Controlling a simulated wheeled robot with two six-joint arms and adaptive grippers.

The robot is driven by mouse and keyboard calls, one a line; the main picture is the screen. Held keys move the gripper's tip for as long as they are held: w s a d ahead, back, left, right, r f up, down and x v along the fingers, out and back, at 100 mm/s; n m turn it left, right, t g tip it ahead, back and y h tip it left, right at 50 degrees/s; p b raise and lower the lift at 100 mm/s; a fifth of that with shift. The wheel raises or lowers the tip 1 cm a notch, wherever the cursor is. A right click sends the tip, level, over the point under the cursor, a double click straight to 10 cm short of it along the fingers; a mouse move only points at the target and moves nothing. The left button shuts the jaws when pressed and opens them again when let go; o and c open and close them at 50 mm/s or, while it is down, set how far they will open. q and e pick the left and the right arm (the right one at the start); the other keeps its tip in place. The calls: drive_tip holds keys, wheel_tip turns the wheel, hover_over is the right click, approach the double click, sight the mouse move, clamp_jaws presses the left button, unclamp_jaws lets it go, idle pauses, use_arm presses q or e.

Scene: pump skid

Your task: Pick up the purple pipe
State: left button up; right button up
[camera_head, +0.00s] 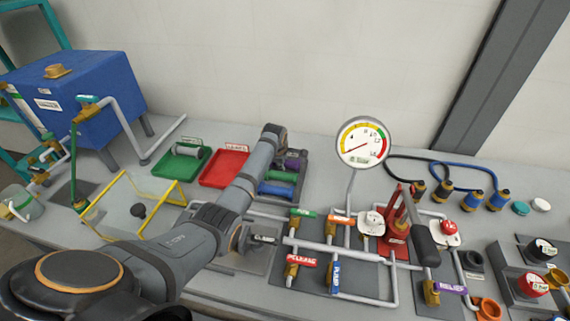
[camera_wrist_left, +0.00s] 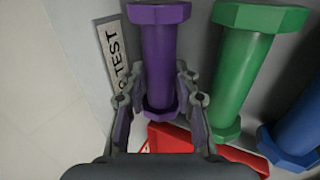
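The purple pipe (camera_wrist_left: 165,50), with a flange at each end, lies between the two fingers of my left gripper (camera_wrist_left: 159,78) in the left wrist view. The fingers stand apart on either side of it, with a visible gap at least on the left, so the gripper looks open around it. In the head view, the purple pipe (camera_head: 292,163) shows partly at the far end of the rack, beside my left wrist. The fingers are hidden there by my arm. My right gripper is not in view.
A green pipe (camera_wrist_left: 243,70) lies close beside the purple one, then a blue pipe (camera_wrist_left: 300,125). A red tray (camera_head: 224,167) and a green tray (camera_head: 180,163) sit left of the rack. A gauge (camera_head: 362,143) and valve piping stand to the right.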

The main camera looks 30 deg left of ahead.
use_arm(q)
clamp_jaws()
drive_tip(key=shift+r, duration=0.1)
drive_tip(key=shift+w+r, duration=0.1)
drive_tip(key=shift+r, duration=0.15)
wheel_tip(320, 180, up, 3)
drive_tip(key=shift+f+b, duration=0.2)
drive_tip(key=shift+b, duration=0.3)
drive_tip(key=s+r, duration=0.2)
drive_tip(key=r, duration=0.1)
drive_tip(key=s+d+r, duration=0.1)
drive_tip(key=s+r, duration=0.2)
drive_tip(key=shift+s+d, duration=0.1)
drive_tip(key=s+d+r+b, duration=0.2)
drive_tip(key=s+r, duration=0.1)
drive_tip(key=s, duration=0.5)
drive_tip(key=shift+s+d+r, duration=0.2)
drive_tip(key=shift+s+r, duration=0.05)
drive_tip(key=shift+r, duration=0.1)
